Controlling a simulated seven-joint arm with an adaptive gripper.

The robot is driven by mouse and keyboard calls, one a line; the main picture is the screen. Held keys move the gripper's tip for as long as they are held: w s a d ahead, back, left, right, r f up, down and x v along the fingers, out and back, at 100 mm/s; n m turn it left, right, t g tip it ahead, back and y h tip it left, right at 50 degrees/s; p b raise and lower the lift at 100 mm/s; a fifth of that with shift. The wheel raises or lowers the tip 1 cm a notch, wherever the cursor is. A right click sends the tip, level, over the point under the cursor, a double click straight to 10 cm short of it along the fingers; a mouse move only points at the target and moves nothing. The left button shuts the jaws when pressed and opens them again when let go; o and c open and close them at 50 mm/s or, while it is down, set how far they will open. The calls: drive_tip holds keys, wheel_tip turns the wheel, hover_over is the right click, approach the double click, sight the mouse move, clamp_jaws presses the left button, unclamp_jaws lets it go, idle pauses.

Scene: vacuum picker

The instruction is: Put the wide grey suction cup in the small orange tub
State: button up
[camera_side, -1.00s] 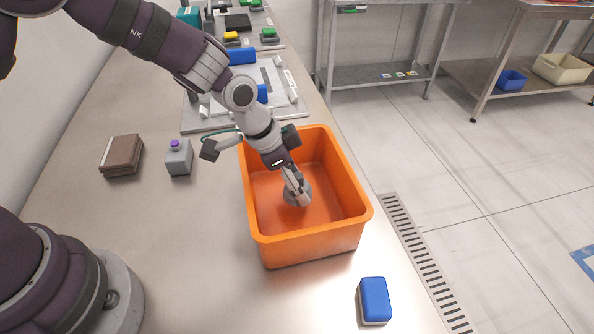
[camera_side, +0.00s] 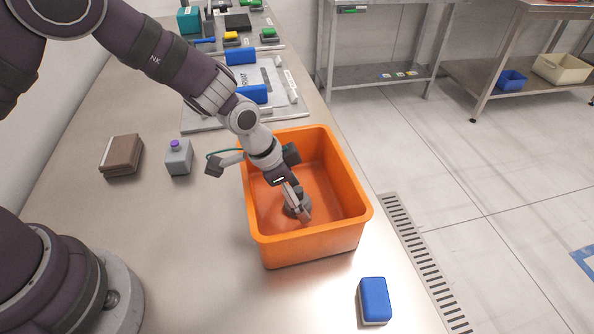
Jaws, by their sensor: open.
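The orange tub (camera_side: 306,247) stands on the steel table in the middle of the side view. The grey suction cup (camera_side: 291,209) is inside the tub, low down, with its lower part spread wide. My gripper (camera_side: 303,214) reaches down into the tub with its fingers open, directly at the cup and partly covering it. I cannot tell whether the fingers touch the cup, or whether the cup rests fully on the tub floor.
A blue sponge-like block (camera_side: 374,300) lies in front on the right. Blue-handled items (camera_side: 241,57) and a grey board (camera_side: 200,124) are behind.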

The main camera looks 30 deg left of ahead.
drive_tip(key=v, duration=1.2)
drive_tip(key=s+a+r+n+t+y, duration=0.2)
drive_tip(key=s+a+r+n+y, duration=0.1)
drive_tip(key=s+a+r+n, duration=0.6)
drive_tip(key=s+a, duration=0.2)
drive_tip(key=shift+s, duration=0.4)
